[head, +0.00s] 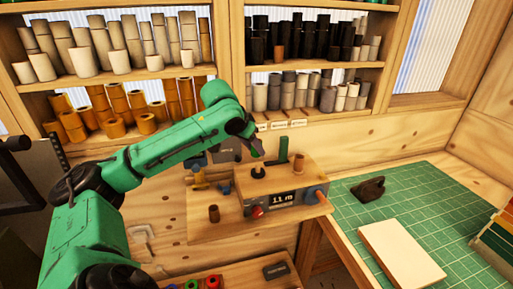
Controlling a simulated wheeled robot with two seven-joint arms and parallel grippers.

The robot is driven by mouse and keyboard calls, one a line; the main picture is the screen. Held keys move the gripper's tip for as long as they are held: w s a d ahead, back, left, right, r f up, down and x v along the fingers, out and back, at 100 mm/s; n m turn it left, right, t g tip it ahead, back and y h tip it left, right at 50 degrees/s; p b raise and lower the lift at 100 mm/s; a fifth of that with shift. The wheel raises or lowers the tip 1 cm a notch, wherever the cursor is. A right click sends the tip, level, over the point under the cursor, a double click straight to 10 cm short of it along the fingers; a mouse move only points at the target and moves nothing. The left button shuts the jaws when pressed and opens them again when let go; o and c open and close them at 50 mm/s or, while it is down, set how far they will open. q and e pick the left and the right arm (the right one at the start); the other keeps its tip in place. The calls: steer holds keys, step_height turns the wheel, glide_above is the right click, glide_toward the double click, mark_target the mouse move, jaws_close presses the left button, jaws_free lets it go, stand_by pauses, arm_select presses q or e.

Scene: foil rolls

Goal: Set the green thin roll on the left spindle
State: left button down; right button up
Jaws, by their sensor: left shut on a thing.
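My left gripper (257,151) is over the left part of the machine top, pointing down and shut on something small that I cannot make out. Right below its fingertips is a short post with a dark base (257,171), which looks like the left spindle. I cannot tell whether the held thing touches it. The green roll is apart from the fingers. My right gripper is not in view.
A brown roll (298,164) stands on the machine's right side. Another brown roll (214,214) stands on the board in front. A red knob (257,212) and a display face front. Shelves (150,80) of rolls are behind. A green cutting mat (425,205) lies right.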

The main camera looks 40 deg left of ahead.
mark_target(257, 165)
arm_select(q)
steer(key=shift+w+a+f+b, duration=0.15)
steer(key=shift+f+b, duration=0.1)
steer(key=shift+f, duration=0.2)
steer(key=shift+w+d+f+b, duration=0.15)
steer(key=shift+f+b, duration=0.1)
steer(key=shift+f, duration=0.2)
steer(key=shift+b+x, duration=0.75)
steer(key=shift+x, duration=0.4)
steer(key=shift+s+a+f, duration=0.1)
steer(key=shift+s+f, duration=0.1)
steer(key=shift+s+f+b, duration=0.15)
steer(key=shift+s+b, duration=0.05)
steer(key=shift+b, duration=0.2)
steer(key=shift+f+b, duration=0.45)
steer(key=shift+f, duration=0.1)
steer(key=shift+w+f+b, duration=0.15)
steer(key=shift+f+b, duration=0.3)
steer(key=shift+f, duration=0.2)
arm_select(e)
steer(key=f, duration=0.2)
steer(key=w+f, duration=0.1)
steer(key=f, duration=0.2)
steer(key=shift+w+a+f, duration=0.25)
steer(key=shift+w+f, duration=0.05)
steer(key=shift+f, duration=0.05)
steer(key=shift+w, duration=0.1)
